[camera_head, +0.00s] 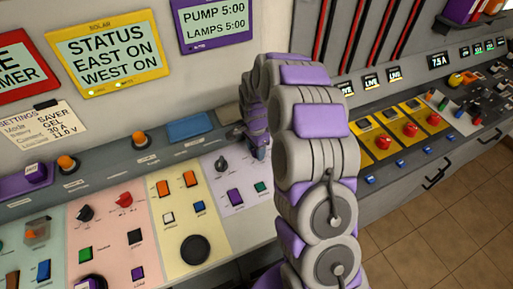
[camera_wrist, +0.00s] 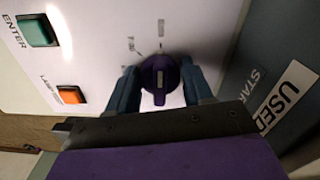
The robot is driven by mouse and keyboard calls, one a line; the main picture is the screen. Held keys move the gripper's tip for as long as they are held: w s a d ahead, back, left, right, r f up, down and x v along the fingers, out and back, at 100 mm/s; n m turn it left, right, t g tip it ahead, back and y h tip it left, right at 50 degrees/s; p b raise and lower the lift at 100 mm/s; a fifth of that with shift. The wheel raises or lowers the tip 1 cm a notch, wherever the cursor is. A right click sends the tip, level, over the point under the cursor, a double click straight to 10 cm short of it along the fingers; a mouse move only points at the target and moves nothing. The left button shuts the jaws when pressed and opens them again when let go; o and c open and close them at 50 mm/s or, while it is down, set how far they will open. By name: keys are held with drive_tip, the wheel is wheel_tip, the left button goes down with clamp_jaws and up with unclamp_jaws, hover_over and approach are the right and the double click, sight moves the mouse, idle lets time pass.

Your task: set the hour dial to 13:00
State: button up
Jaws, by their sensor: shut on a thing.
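A round purple dial (camera_wrist: 159,82) with a pale pointer mark shows in the wrist view, on a white panel (camera_wrist: 110,35). Tick marks and small labels stand above it, too small to read surely. My gripper (camera_wrist: 158,88) has one blue-grey finger on each side of the dial and is shut on it. The purple display (camera_head: 215,22) reads PUMP 5:00 and LAMPS 5:00.
A green ENTER button (camera_wrist: 38,30) and an orange button (camera_wrist: 70,94) sit left of the dial. A USED label (camera_wrist: 285,97) is at the right.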

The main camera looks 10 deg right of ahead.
drive_tip(key=shift+a+r, duration=0.1)
drive_tip(key=shift+a, duration=0.05)
drive_tip(key=shift+c, duration=1.4)
drive_tip(key=shift+w+d, duration=0.15)
drive_tip(key=shift+d, duration=0.25)
drive_tip(key=shift+c, duration=0.7)
